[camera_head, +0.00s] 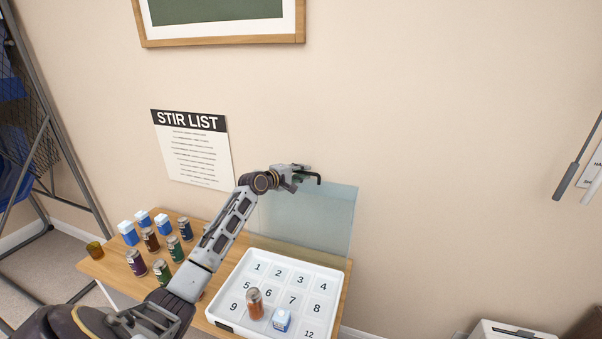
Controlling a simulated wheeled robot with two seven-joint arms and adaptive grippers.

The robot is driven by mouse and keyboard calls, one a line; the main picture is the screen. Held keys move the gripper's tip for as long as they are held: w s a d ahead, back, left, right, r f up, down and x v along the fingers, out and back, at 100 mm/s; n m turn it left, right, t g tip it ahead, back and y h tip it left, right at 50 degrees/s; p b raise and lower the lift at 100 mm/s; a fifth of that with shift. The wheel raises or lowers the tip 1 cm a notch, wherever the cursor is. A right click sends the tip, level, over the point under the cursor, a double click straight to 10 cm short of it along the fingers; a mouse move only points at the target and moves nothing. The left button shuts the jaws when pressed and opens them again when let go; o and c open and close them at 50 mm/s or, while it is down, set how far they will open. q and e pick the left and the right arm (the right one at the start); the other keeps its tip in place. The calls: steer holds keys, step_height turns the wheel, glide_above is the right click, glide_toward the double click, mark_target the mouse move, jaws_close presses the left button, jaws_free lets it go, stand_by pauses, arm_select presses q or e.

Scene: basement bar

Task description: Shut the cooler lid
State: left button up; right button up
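The cooler (229,282) is a shallow white box with a numbered floor on the wooden table. Its clear bluish lid (325,222) stands raised, about upright, along the back edge, so the inside is uncovered. A copper-coloured can (254,304) and a blue-and-white carton (281,320) stand inside, near numbers 6 and 11. My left gripper (306,176) is at the top edge of the lid, near its upper left part. Its fingers are small and dark here, and I cannot tell whether they grip the lid. My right gripper is not in view.
Several cans and blue-and-white cartons (129,233) stand on the left of the table (101,267), beside an amber cup (95,250). My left arm passes over the table. The wall behind holds a "STIR LIST" sheet (192,150). Air above the cooler's front is clear.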

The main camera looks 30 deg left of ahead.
arm_select(q)
jaws_close()
steer(key=shift+f, duration=0.1)
stand_by(0.4)
